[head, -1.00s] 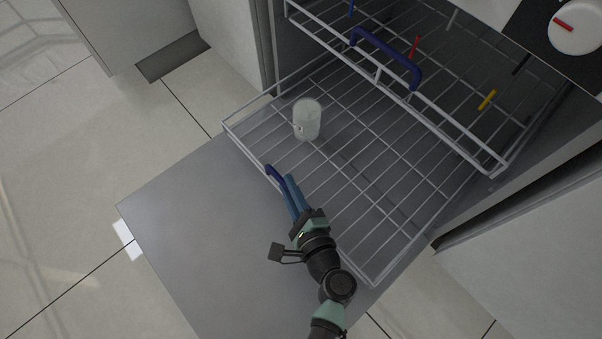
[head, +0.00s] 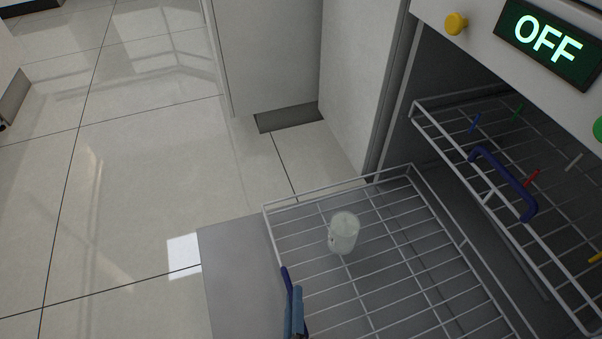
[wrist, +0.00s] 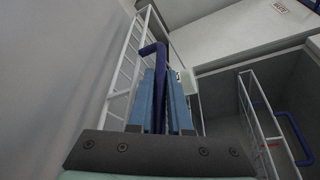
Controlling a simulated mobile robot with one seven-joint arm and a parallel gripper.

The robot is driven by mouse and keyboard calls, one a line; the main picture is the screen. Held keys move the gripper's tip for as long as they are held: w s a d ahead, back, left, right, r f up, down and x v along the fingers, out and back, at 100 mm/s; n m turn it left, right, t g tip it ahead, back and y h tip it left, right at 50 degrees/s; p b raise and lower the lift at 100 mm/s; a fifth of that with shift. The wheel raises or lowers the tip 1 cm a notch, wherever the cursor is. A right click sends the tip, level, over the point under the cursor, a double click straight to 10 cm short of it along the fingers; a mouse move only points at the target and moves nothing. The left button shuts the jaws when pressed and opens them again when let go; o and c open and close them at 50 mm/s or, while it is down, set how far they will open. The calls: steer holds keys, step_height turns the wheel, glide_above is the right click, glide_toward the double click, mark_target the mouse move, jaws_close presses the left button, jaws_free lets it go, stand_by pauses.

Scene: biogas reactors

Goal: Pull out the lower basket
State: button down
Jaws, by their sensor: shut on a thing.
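The lower basket (head: 340,186) is a white wire rack, slid well out of the cabinet over the lowered grey door (head: 232,265). Its blue handle (head: 285,278) is on its front edge. My gripper (head: 297,318) is at that handle, at the bottom of the head view. In the wrist view, its blue fingers (wrist: 162,100) are shut on the dark blue handle (wrist: 154,49), one on each side. A clear beaker (head: 344,233) stands upright in the basket. The basket's near side is cut off by the picture's edge.
The upper basket (head: 560,252), with its own blue handle (head: 505,182) and small coloured sticks, sits inside the cabinet. A panel with an OFF display (head: 548,40) is above. Tiled floor (head: 140,170) to the left is open.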

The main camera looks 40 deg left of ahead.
steer(key=shift+d, duration=0.1)
steer(key=c, duration=1.1)
jaws_free()
steer(key=shift+s, duration=0.1)
steer(key=p+v, duration=0.5)
steer(key=v, duration=0.8)
